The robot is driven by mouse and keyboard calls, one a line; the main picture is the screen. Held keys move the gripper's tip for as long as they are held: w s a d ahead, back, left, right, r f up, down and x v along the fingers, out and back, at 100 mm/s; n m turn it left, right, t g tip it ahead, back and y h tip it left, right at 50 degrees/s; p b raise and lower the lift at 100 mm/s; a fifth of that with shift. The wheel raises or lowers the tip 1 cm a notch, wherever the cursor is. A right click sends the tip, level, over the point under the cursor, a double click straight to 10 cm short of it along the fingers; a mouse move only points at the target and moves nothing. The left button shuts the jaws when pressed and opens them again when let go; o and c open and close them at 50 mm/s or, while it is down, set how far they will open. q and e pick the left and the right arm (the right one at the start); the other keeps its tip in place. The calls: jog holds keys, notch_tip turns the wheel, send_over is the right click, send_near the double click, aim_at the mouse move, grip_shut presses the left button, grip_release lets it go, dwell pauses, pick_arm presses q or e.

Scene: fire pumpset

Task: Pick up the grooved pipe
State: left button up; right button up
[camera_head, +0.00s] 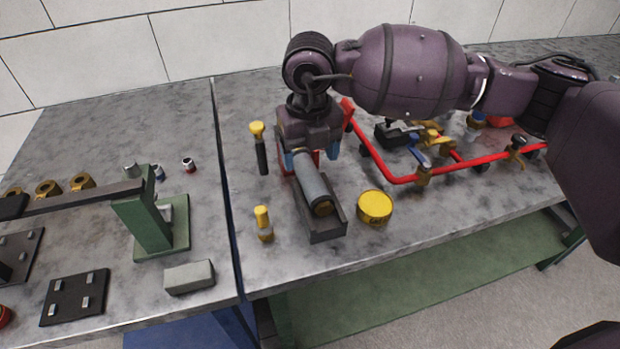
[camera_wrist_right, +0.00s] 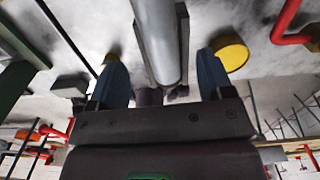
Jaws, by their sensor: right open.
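The grooved pipe (camera_head: 313,182) is a grey cylinder lying in a dark open-topped holder (camera_head: 328,236) near the front of the right-hand bench. Its near end shows a brownish opening. My right gripper (camera_head: 310,158) is over the far part of the pipe, pointing down, with blue fingers open on either side of it. In the right wrist view the pipe (camera_wrist_right: 157,35) runs between the two spread blue fingers of the gripper (camera_wrist_right: 161,75), with gaps on both sides. The pipe's far end is hidden under the gripper in the head view. My left gripper is not in view.
A yellow round tin (camera_head: 374,207) stands just right of the holder. Two yellow-topped items (camera_head: 264,222) (camera_head: 258,140) stand to its left. Red piping with valves (camera_head: 430,175) lies to the right. A green stand (camera_head: 150,225) and a grey block (camera_head: 189,277) are on the left bench.

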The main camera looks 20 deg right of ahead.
aim_at(311, 172)
jog(key=f, duration=0.2)
jog(key=f+b, duration=0.1)
jog(key=f, duration=0.1)
jog(key=shift+s+f, duration=0.2)
jog(key=shift+f, duration=0.15)
jog(key=shift+r, duration=0.1)
jog(key=shift+c, duration=0.2)
grip_shut()
